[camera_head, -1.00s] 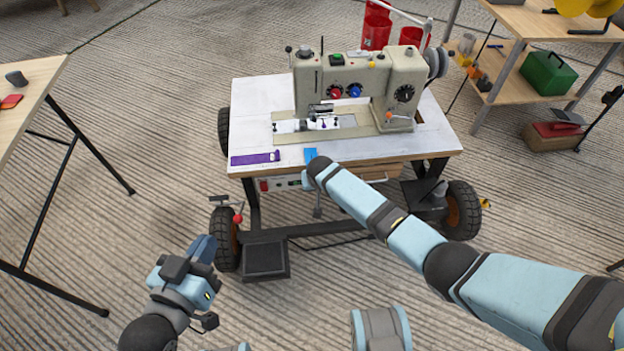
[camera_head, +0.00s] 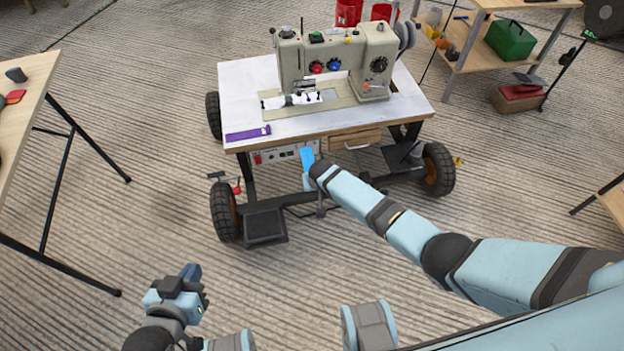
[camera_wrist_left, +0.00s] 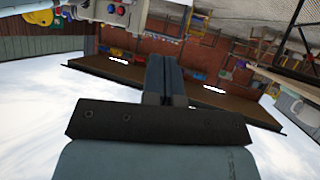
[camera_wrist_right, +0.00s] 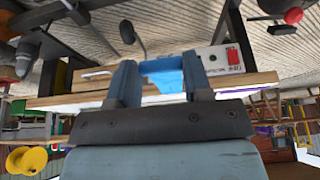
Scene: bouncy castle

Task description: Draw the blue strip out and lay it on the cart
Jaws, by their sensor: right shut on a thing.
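The blue strip (camera_head: 307,156) is at my right gripper (camera_head: 313,171), in front of the near edge of the wheeled sewing-machine cart (camera_head: 300,128). In the right wrist view the blue strip (camera_wrist_right: 168,80) is between the two fingers of my right gripper (camera_wrist_right: 160,78), which is shut on it. Its lower end is hidden by the gripper in the head view. My left gripper (camera_head: 190,272) is low at the lower left, away from the cart. In the left wrist view its fingers (camera_wrist_left: 165,75) are together with nothing between them.
A sewing machine (camera_head: 335,65) stands on the cart, with white cloth (camera_head: 292,100) under its needle. A purple strip (camera_head: 248,133) lies at the cart's front left. A wooden table (camera_head: 22,105) is at left, a shelf (camera_head: 478,60) at back right. The bare cart top is free at left.

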